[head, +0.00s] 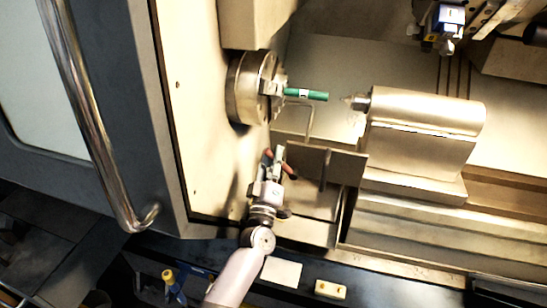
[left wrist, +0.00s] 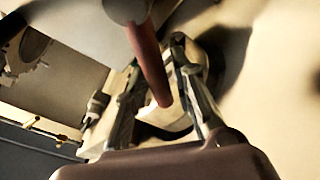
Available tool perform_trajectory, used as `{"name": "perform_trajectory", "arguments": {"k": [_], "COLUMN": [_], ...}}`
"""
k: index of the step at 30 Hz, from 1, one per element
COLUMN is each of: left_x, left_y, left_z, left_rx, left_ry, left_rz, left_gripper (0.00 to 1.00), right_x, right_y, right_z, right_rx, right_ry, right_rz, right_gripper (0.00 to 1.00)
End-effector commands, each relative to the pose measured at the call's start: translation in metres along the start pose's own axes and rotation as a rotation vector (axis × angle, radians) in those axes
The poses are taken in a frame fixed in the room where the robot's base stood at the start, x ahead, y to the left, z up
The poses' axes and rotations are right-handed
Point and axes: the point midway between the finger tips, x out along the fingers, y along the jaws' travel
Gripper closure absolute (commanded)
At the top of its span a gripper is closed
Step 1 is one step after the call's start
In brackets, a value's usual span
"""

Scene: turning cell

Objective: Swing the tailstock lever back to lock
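The tailstock (head: 425,112) is a pale block at the right in the head view, its pointed centre facing the chuck (head: 248,88). A red-brown lever (head: 290,172) crosses my left gripper (head: 274,157), left of and below the tailstock. In the left wrist view the lever (left wrist: 149,60) runs down from a grey round hub (left wrist: 124,8), its free end between the two spread fingers of my left gripper (left wrist: 160,85). A gap shows beside the lever, so the gripper looks open around it; contact is unclear. My right gripper is not in view.
The chuck holds a green bar (head: 306,95). A bent rod (head: 310,122) and a flat panel (head: 345,166) stand beside my left gripper. The machine door with a long handle (head: 88,115) is at the left. A cream block (head: 330,289) lies on the front ledge.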

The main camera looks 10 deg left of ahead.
Motion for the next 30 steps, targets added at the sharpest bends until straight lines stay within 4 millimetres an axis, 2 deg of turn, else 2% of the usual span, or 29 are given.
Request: {"name": "perform_trajectory", "arguments": {"k": [4,12,16,20,30], "left_x": [0.000,0.000,-0.009,-0.030,-0.099], "left_y": [0.000,0.001,0.000,-0.001,-0.001], "left_z": [0.000,-0.001,0.000,0.000,0.000], "left_rx": [-0.002,-0.002,-0.002,-0.003,-0.002], "left_ry": [0.001,0.001,0.000,-0.001,-0.001], "left_rz": [0.000,0.000,-0.001,-0.002,-0.001], "left_gripper": [0.65,0.65,0.65,0.65,0.65], "right_x": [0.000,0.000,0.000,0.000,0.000], "right_y": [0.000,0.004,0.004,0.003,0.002], "right_z": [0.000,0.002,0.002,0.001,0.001], "right_rx": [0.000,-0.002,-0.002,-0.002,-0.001], "right_ry": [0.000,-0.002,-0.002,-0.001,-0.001], "right_rz": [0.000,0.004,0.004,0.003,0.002], "right_gripper": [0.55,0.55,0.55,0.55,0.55]}}
